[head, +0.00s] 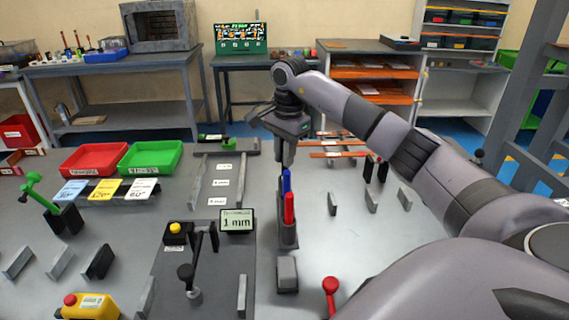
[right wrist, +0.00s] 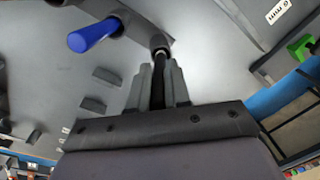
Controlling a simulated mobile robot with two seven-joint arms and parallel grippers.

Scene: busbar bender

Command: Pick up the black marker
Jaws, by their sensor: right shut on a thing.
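My right gripper (head: 285,155) points down just above and behind the upright marker holder (head: 288,234). In the right wrist view its fingers (right wrist: 158,88) are shut on the black marker (right wrist: 158,66), whose far end meets a grey round piece by the holder (right wrist: 132,20). I cannot tell whether that end is still seated in the holder. A blue marker (head: 286,182) and a red marker (head: 289,207) stand in the holder; the blue one also shows in the right wrist view (right wrist: 95,34). The black marker cannot be made out in the head view. My left gripper is not in view.
A small display reading 1 mm (head: 237,221) stands left of the holder. A red-knobbed lever (head: 330,284) stands in front right. Red (head: 93,159) and green (head: 151,157) trays are at left. Small grey upright plates stand right of the holder, with bare table between them.

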